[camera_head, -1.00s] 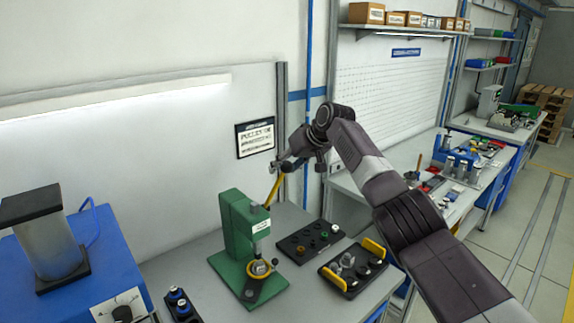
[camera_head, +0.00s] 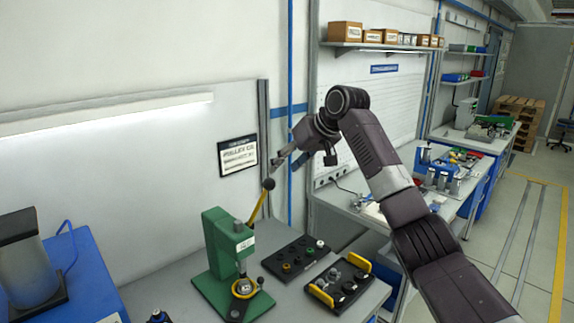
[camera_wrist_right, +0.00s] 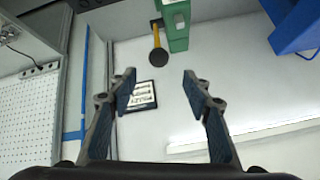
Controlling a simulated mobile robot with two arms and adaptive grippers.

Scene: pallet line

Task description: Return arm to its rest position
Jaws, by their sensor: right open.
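My right arm reaches in from the lower right of the head view. Its gripper (camera_head: 288,160) is raised above the workbench, in front of the wall. In the right wrist view the two fingers of this gripper (camera_wrist_right: 160,88) stand wide apart with nothing between them. A green press (camera_head: 218,245) with a yellow lever (camera_head: 259,206) ending in a black knob stands on the bench below and left of the gripper. The lever is apart from the fingers in the wrist view, where the press (camera_wrist_right: 176,22) appears at the top. My left gripper is not in view.
A black tray with small parts (camera_head: 287,262) and a tray with yellow handles (camera_head: 359,266) lie right of the press. A blue unit (camera_head: 90,288) stands at the left. A framed sign (camera_head: 238,156) hangs behind. Open floor lies at the right.

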